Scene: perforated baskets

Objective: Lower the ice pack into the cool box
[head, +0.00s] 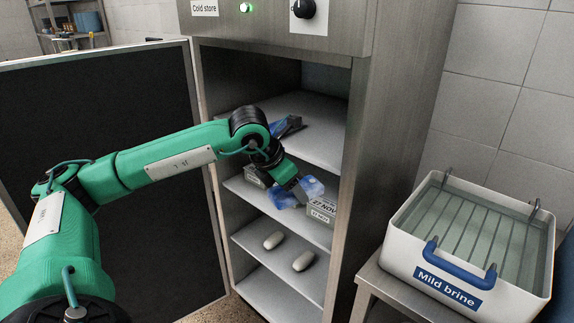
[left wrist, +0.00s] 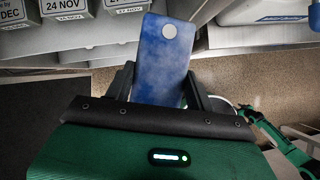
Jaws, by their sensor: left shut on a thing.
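My left gripper (head: 298,192) is in front of the open cold store, at the height of the shelf with the date-marked boxes. It is shut on the ice pack (head: 313,187), a flat blue slab partly hidden by the fingers. In the left wrist view the ice pack (left wrist: 160,55) sits between the two fingers (left wrist: 158,92), its round pale cap towards the far end. I cannot make out a cool box in either view. My right gripper is not in view.
The cold store's shelves hold a blue and dark item (head: 287,126), date-marked boxes (head: 322,211) and pale oval things (head: 303,261). Its open door (head: 105,130) stands left. A white "Mild brine" tub (head: 405,262) with a blue handle stands on a metal stand at right.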

